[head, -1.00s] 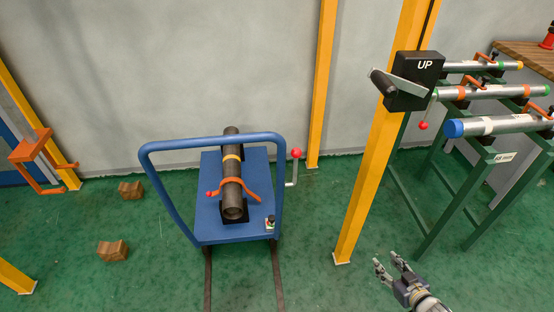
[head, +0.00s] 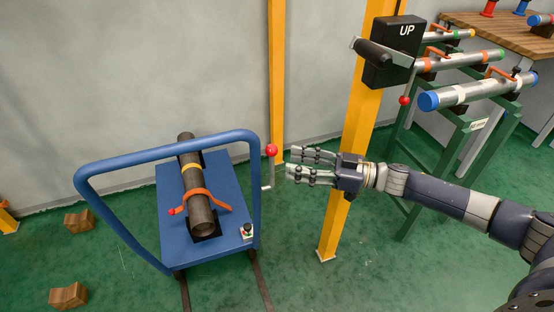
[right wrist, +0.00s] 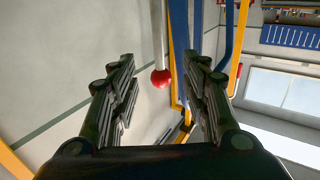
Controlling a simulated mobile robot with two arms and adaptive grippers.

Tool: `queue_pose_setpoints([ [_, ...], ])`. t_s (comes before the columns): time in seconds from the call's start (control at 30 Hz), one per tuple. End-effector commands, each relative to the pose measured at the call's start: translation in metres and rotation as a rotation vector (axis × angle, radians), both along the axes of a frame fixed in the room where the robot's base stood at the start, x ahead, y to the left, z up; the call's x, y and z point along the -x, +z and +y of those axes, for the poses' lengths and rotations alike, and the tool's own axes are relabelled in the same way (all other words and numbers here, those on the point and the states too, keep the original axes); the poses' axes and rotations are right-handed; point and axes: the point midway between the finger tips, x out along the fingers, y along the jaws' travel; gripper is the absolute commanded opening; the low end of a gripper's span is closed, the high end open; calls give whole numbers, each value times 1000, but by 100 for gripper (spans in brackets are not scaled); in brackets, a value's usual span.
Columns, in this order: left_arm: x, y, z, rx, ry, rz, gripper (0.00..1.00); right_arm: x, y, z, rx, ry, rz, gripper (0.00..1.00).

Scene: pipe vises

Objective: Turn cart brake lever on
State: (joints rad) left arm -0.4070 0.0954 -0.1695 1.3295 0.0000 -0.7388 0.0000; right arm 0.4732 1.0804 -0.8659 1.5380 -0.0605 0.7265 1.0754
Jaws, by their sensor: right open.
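The cart's brake lever is a thin upright grey rod with a red ball knob (head: 271,150), standing at the right side of the blue cart (head: 225,180). My right gripper (head: 289,164) is open and empty, just right of the knob in the head view, with its fingers pointing left at it. In the right wrist view the red knob (right wrist: 161,78) and its rod show between the two open fingers, beyond their tips. The gripper appears not to touch it. My left gripper is not in view.
A dark pipe (head: 198,205) lies clamped on the cart. A yellow post (head: 350,140) with a black UP box (head: 394,52) stands behind my right arm. Pipes on a green rack (head: 440,140) are at the right. Wooden blocks (head: 78,221) lie on the floor at left.

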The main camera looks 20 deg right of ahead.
Motion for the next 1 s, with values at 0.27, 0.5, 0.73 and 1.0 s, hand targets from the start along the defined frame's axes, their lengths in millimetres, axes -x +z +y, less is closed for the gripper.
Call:
queue_pose_setpoints([
  [0.27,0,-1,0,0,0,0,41,-24,0,37,-1,-2,-1,43],
  [0.5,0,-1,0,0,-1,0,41,-29,-1,45,2,-3,0,43],
  [0.73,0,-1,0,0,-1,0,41,-29,-1,45,1,-3,0,34],
  [1.0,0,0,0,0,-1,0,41,-29,-1,45,1,-3,0,0],
])
